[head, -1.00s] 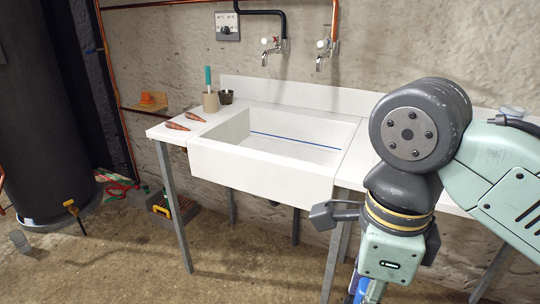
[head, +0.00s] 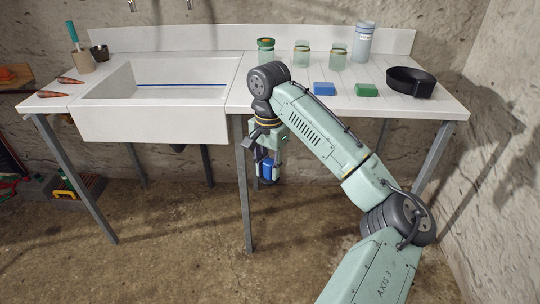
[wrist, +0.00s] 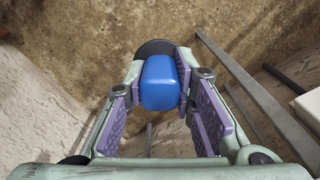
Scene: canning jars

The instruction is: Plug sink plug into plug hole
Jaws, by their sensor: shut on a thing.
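My gripper (wrist: 160,97) is shut on a blue block-like handle with a dark round disc at its far end, which looks like the sink plug (wrist: 159,82). In the head view the gripper (head: 267,168) hangs below the worktop, in front of the bench, with the blue plug (head: 267,171) low between its fingers. The white sink (head: 150,124) is to the left of the gripper and higher. A blue line runs along the inside of its basin. The plug hole is hidden by the sink's front wall. A dark fitting (head: 176,148) shows under the sink.
The white worktop (head: 440,106) right of the sink holds glass jars (head: 302,54), a blue block (head: 324,89), a green block (head: 367,90), a black pan (head: 410,82) and a grey bottle (head: 364,42). A metal bench leg (head: 244,190) stands just left of the gripper.

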